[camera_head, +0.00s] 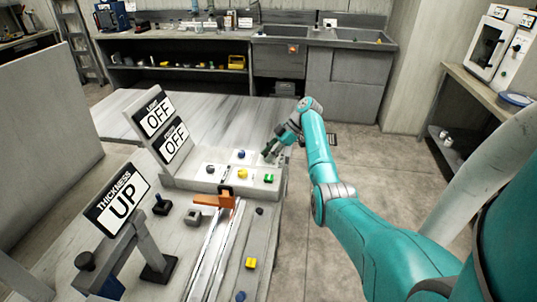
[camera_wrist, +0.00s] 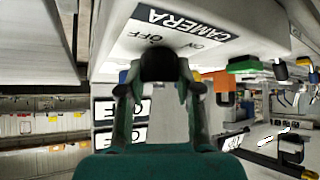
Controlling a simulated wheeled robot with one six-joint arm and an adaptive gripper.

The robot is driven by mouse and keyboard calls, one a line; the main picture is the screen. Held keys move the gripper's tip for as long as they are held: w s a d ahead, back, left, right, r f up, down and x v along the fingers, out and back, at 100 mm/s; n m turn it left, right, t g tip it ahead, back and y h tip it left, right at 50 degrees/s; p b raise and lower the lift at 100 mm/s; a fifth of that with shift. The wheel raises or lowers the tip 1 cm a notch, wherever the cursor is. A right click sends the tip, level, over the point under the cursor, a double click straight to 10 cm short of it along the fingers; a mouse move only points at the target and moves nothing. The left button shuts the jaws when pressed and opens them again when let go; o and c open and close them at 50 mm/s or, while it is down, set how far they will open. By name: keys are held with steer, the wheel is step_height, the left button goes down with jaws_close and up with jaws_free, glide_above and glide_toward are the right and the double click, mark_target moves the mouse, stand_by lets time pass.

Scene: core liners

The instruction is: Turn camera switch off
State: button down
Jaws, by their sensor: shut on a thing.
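The camera switch (camera_wrist: 158,64) is a black knob on a pale panel face, under a label plate (camera_wrist: 190,30) reading CAMERA, ON and OFF, upside down in the wrist view. My gripper (camera_wrist: 158,88) has its two fingers on either side of this knob and is shut on it. The fingers hide part of the knob, and I cannot tell which marking it points to. In the head view my gripper (camera_head: 272,153) is at the right end of the pale control box (camera_head: 205,186), and the switch there is hidden behind it.
Blue (camera_head: 241,154), yellow (camera_head: 242,174) and green (camera_head: 269,178) controls sit close by on the box. Two signs reading OFF (camera_head: 160,117) stand behind it. A sign reading THICKNESS UP (camera_head: 118,202) is at left. Floor to the right is open.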

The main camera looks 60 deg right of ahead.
steer(key=shift+n+g+y, duration=0.3)
steer(key=shift+n+g, duration=0.1)
steer(key=shift+n, duration=0.2)
steer(key=c, duration=0.8)
jaws_free()
